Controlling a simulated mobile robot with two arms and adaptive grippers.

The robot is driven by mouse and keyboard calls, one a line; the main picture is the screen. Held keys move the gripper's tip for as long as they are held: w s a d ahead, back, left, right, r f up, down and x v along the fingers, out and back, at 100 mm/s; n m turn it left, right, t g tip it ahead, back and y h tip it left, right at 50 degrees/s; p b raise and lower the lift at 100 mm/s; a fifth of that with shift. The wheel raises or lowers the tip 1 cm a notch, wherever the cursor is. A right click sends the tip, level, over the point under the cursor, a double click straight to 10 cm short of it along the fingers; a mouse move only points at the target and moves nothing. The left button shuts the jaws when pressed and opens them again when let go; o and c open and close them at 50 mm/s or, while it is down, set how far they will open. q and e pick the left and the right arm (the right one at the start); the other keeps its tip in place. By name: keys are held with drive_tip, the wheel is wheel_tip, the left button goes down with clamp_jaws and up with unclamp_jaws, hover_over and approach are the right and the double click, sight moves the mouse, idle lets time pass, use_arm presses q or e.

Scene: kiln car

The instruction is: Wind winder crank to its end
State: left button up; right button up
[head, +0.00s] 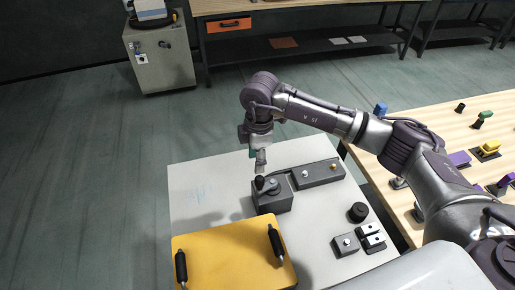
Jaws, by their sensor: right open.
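The winder is a dark grey box (272,201) on the white table top, with a crank on its upper face. The crank's black knob (260,182) stands up at the left side of the box top. My right gripper (260,168) points down just above the knob and is open. Whether its fingers touch the knob or stay a little above it, I cannot tell. A long grey unit (318,174) with small knobs lies right behind the winder. My left gripper is not in view.
A yellow board (232,258) with two black handles lies in front of the winder. A black round knob (357,212) and small grey blocks (346,244) sit to the right. A wooden table (440,150) with coloured parts stands at the right. The table's left side is clear.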

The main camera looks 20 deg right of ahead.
sight(259, 177)
drive_tip(key=shift+w+d+r+h, duration=0.15)
drive_tip(key=shift+d+h, duration=0.15)
drive_tip(key=shift+d, duration=0.15)
drive_tip(key=shift+f, duration=0.25)
use_arm(q)
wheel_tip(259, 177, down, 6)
drive_tip(key=b, duration=0.6)
use_arm(e)
drive_tip(key=shift+f, duration=4.2)
drive_tip(key=shift+c, duration=0.2)
